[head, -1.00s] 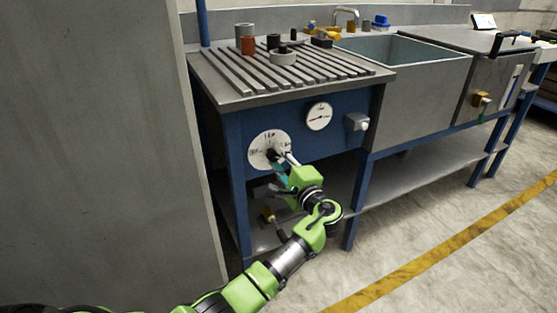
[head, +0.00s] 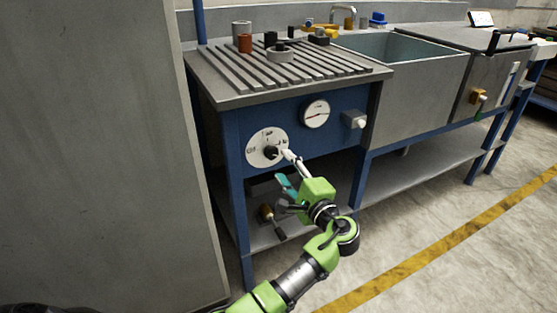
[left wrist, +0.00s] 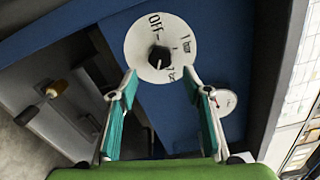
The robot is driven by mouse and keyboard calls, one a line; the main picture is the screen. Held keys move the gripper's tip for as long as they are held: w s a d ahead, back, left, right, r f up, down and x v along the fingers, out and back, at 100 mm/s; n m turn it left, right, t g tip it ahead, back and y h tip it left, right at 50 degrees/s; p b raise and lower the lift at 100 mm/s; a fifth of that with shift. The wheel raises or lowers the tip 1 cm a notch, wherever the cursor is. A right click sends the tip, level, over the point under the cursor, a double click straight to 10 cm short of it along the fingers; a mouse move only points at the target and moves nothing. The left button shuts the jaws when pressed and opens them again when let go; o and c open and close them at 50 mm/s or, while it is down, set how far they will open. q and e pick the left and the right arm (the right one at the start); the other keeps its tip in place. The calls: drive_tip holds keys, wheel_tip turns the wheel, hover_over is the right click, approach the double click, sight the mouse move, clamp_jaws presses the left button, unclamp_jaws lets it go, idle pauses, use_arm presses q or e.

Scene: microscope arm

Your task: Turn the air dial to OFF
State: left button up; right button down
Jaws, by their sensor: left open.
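The air dial is a round white plate (head: 254,157) with a black knob (head: 271,152) on the blue front panel of the bench. In the left wrist view the plate (left wrist: 138,42) has OFF at its upper left and bar labels at its right. The knob (left wrist: 158,55) has a light mark at its lower edge, away from OFF. My left gripper (head: 287,172) is open and empty, in front of and slightly right of the dial in the head view. In the left wrist view its fingers (left wrist: 159,76) spread below the knob, apart from it. My right gripper is not in view.
A round gauge (head: 316,114) and a grey box with a white knob (head: 356,120) sit right of the dial. A brass valve (head: 266,212) is below, near the lower shelf. A tall grey wall (head: 90,150) stands close at the left.

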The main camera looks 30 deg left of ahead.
use_arm(q)
drive_tip(key=v, duration=0.6)
drive_tip(key=shift+a+f, duration=0.1)
